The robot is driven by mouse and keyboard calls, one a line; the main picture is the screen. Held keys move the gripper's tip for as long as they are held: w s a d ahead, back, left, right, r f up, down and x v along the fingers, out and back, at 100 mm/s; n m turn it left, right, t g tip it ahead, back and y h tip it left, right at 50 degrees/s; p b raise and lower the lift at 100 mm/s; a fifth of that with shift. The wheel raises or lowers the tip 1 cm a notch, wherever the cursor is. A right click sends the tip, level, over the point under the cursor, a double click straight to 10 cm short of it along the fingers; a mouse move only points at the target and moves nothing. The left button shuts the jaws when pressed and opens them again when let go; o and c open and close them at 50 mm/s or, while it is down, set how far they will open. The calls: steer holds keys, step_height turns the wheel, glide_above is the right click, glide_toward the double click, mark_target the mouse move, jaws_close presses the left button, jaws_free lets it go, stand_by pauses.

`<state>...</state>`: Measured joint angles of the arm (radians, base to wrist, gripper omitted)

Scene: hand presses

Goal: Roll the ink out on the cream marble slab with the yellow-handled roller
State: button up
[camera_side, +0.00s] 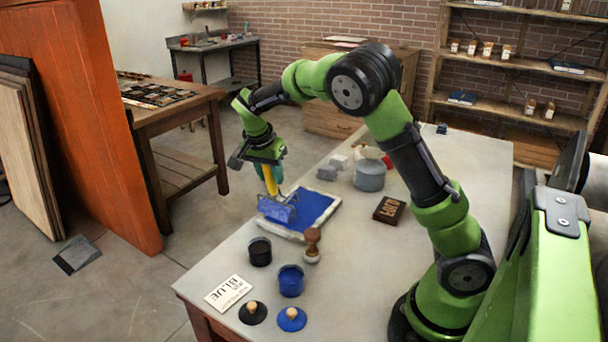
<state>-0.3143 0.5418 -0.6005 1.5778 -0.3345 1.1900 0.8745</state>
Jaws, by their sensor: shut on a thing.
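The yellow-handled roller (270,181) hangs upright below my gripper (266,164), which is shut on the top of its handle. The roller's blue-coated head (278,210) is over the left part of the slab and appears to touch it. The cream marble slab (335,204) lies near the table's left edge, and only its pale rim shows. Blue ink (316,206) covers most of its top. An open tin of blue ink (291,281) stands in front of the slab, with an open black tin (259,252) beside it.
A wooden-handled stamp (312,246) stands close to the slab's front edge. A card reading BLUE (228,292) and two knobbed lids (291,319) lie nearer the front. A grey round container (369,176) and a dark lettered block (389,210) sit behind and right.

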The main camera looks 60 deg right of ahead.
steer(key=shift+a, duration=1.05)
steer(key=shift+d, duration=8.8)
steer(key=shift+a, duration=8.75)
steer(key=shift+r, duration=0.15)
steer(key=shift+r, duration=1.95)
